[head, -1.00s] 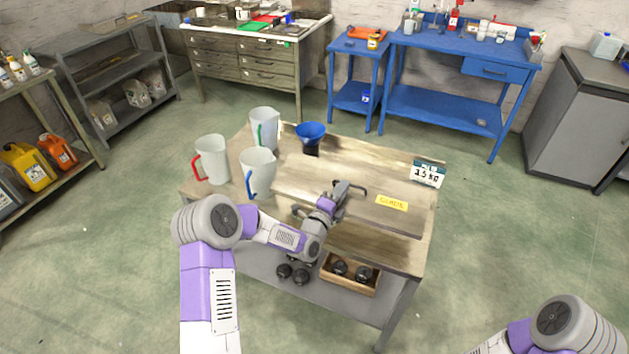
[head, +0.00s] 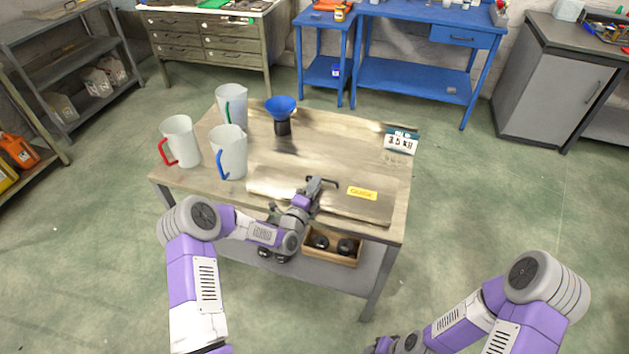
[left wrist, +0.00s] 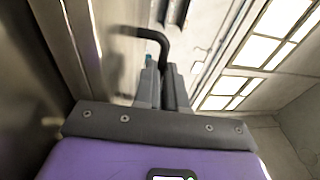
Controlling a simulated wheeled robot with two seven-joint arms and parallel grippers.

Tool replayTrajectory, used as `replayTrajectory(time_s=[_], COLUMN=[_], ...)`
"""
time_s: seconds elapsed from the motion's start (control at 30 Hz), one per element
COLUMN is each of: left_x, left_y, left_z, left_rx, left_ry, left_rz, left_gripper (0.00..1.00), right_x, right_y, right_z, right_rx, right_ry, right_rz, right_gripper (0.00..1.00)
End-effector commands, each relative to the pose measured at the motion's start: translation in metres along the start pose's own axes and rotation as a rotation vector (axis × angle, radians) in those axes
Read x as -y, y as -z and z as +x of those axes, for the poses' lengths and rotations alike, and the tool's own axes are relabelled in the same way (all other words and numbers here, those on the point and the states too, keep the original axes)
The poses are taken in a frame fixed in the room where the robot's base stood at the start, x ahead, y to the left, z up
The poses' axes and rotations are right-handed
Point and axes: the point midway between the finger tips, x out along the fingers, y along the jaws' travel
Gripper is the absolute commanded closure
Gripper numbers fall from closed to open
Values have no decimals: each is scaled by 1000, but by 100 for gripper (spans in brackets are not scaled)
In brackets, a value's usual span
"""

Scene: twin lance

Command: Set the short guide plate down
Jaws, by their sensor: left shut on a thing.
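The guide plate (head: 290,203), a wooden-looking board with a yellow GUIDE label (head: 362,193), is at the front part of the table in the head view. My left gripper (head: 318,184) is shut on the dark handle (head: 329,181) at its middle. The handle also shows in the left wrist view (left wrist: 155,36), between the fingers (left wrist: 163,85). I cannot tell whether the plate touches the tabletop or is just above it. My right gripper (head: 385,346) is low at the bottom edge, partly cut off, clear of the table.
Three jugs with red (head: 181,140), green (head: 231,104) and blue (head: 230,152) handles stand at the table's left. A blue funnel (head: 281,107) on a dark base stands behind the plate. A 3.5 kg sign (head: 401,142) stands at the right. A wooden box (head: 330,256) sits on the lower shelf.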

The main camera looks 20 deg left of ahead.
Motion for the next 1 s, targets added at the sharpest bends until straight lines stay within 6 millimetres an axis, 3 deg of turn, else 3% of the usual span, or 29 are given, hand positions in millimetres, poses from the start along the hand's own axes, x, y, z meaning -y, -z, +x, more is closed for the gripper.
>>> replayTrajectory(time_s=[0.03, 0.33, 0.37, 0.5, 0.87, 1.0], left_x=[6, 3, -1, 0, 2, 2], left_y=[0, 0, 0, 0, 0, -1], left_z=[2, 2, 0, 0, 0, -16], left_rx=[1, 0, 0, 0, 1, 0], left_ry=[15, 15, 0, 1, 0, -3], left_rz=[1, 1, -1, -1, 0, 1], left_gripper=[100, 100, 85, 64, 64, 64], right_x=[0, -1, -1, -1, 0, 2], right_y=[0, 0, 0, 0, 0, 0], right_z=[-1, 3, 2, 2, -1, -4], right_rx=[0, 0, 0, 0, 0, 0], right_ry=[0, 0, 0, 0, 0, 0], right_rz=[0, 0, 0, 0, 0, 0], right_gripper=[57, 57, 57, 57, 57, 57])
